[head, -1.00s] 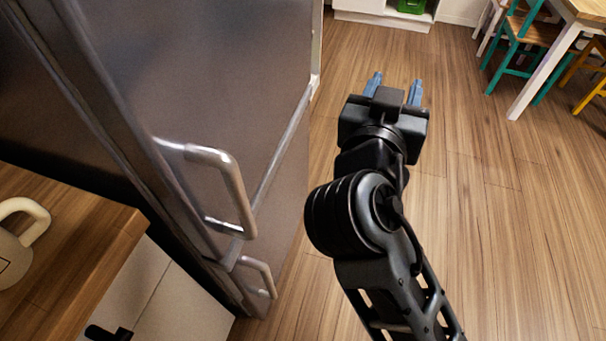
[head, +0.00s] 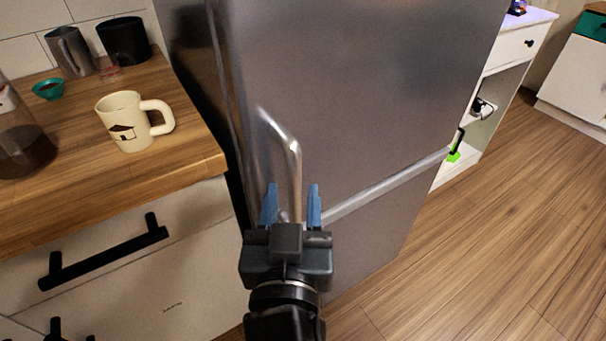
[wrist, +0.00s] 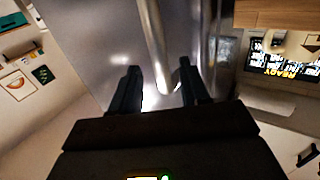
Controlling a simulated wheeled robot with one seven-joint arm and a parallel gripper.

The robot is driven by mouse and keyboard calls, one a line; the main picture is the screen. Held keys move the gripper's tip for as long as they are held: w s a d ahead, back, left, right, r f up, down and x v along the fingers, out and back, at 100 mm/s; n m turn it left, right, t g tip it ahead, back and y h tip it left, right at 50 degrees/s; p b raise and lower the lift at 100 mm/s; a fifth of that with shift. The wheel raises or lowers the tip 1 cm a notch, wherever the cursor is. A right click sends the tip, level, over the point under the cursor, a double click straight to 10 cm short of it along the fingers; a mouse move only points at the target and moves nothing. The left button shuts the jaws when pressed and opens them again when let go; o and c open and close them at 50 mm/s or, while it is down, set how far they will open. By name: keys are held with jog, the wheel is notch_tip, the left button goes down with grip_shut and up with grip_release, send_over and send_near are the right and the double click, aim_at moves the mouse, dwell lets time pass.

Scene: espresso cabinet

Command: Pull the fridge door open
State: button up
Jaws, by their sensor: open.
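The fridge's large grey metal door (head: 370,90) fills the middle of the head view and looks shut. Its upright bar handle (head: 294,160) is near the door's left edge. My gripper (head: 291,204) is open at the handle's lower part, with one blue finger on each side of the bar as seen from the head. In the wrist view the handle (wrist: 153,45) comes down between the two dark fingertips (wrist: 160,86). I cannot tell whether the bar is inside the jaws or just beyond them. The handle's lower end is partly hidden by my gripper.
A wooden counter (head: 190,135) stands left of the fridge, with a cream mug (head: 125,125) near its edge. A drawer with a black handle (head: 105,257) is below. A white cabinet (head: 515,60) stands beyond the fridge. The wooden floor (head: 490,240) at right is clear.

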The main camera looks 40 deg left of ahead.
aim_at(293, 182)
jog(key=shift+x, duration=2.5)
grip_shut()
